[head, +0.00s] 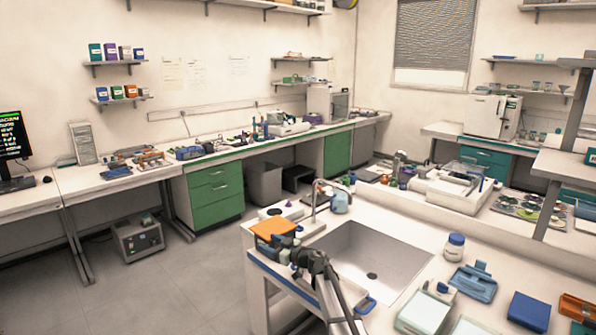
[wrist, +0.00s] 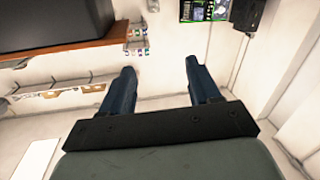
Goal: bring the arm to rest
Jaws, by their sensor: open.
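My gripper (wrist: 160,68) shows in the wrist view with its two dark blue fingers well apart and nothing between them. Beyond the fingers are a pale wall and a brown shelf. In the head view my dark arm (head: 318,265) rises from the bottom edge in front of the sink. Its far end is beside the bench corner, close to an orange-topped item (head: 273,229). Whether they touch cannot be told, and the fingers are too small there to make out clearly.
The sink (head: 372,262) with its curved tap (head: 316,197) lies right of my arm. Open floor (head: 195,285) lies to the left.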

